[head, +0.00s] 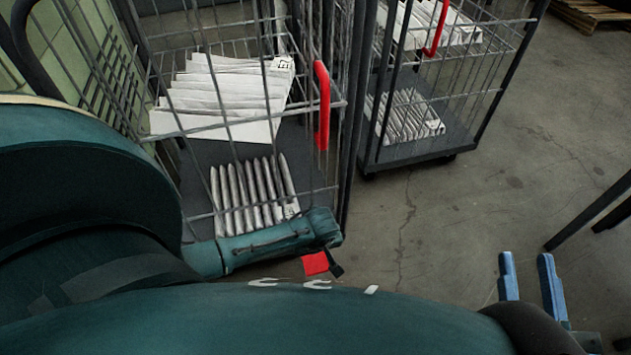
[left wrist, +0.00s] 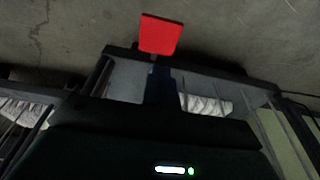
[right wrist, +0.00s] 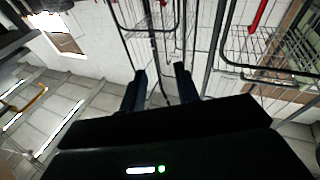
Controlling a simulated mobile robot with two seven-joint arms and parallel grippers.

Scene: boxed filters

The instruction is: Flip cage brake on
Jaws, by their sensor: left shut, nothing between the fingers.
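The near wire cage (head: 300,148) stands at the middle left of the head view, on a dark grey base. A flat red brake pedal (head: 315,263) sticks out low at its front edge. The pedal shows large in the left wrist view (left wrist: 161,35). My left gripper (left wrist: 161,72) is shut and empty, its fingertips by the pedal's lower edge in that view. I cannot tell whether they touch.
The near cage holds white boxed filters (head: 225,95) above and a row of slim ones (head: 250,195) below. It has a red upright handle (head: 322,105). A second loaded cage (head: 415,145) stands behind to the right. The concrete floor (head: 520,150) at right is mostly clear.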

